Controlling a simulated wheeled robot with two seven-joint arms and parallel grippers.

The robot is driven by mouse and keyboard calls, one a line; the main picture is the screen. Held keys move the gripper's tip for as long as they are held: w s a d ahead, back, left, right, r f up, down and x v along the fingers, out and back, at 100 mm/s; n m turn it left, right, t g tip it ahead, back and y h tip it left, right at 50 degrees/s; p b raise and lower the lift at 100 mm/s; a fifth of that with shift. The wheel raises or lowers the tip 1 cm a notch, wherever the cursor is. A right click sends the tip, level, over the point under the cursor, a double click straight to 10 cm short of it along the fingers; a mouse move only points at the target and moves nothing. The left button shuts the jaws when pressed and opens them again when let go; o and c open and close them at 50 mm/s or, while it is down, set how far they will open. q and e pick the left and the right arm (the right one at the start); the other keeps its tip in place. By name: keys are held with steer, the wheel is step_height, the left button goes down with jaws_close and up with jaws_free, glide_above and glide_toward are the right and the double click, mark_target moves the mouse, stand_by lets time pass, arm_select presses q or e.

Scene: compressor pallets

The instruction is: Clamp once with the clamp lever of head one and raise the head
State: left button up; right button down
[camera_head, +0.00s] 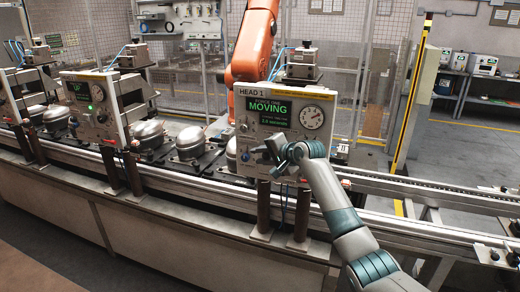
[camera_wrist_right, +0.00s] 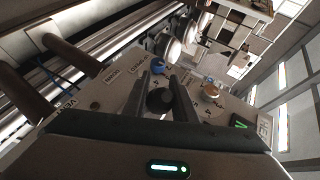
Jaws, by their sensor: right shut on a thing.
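Head one's panel (camera_head: 288,125) is a beige box marked "HEAD 1". Its green screen (camera_head: 268,108) reads "MOVING", with a dial gauge (camera_head: 312,118) to its right. My right gripper (camera_head: 276,150) is at the panel's lower middle, shut on a control there. In the right wrist view a round black knob (camera_wrist_right: 160,100) sits between the two dark fingers (camera_wrist_right: 165,92); I take it for the clamp lever's end. A blue knob (camera_wrist_right: 158,67) and a brass-coloured fitting (camera_wrist_right: 211,90) are beside the fingers. The gripper hides part of the lower panel. My left gripper is not in view.
Several silver compressor domes (camera_head: 190,142) stand along the conveyor (camera_head: 180,185). Another head panel (camera_head: 92,100) stands to the left, its screen lit green. An orange robot arm (camera_head: 254,45) is behind head one. A yellow-edged post (camera_head: 415,100) stands at right.

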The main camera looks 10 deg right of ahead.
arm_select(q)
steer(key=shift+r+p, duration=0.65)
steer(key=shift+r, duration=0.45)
arm_select(e)
steer(key=shift+d+r+m+g, duration=0.1)
steer(key=shift+r+m+g, duration=0.2)
steer(key=shift+r, duration=0.05)
steer(key=c, duration=1.5)
jaws_free()
steer(key=shift+w+f, duration=0.1)
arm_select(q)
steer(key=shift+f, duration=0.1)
arm_select(e)
steer(key=shift+o, duration=0.2)
arm_select(q)
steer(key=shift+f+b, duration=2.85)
steer(key=shift+b, duration=0.05)
arm_select(e)
steer(key=v, duration=1.7)
steer(key=shift+d, duration=0.3)
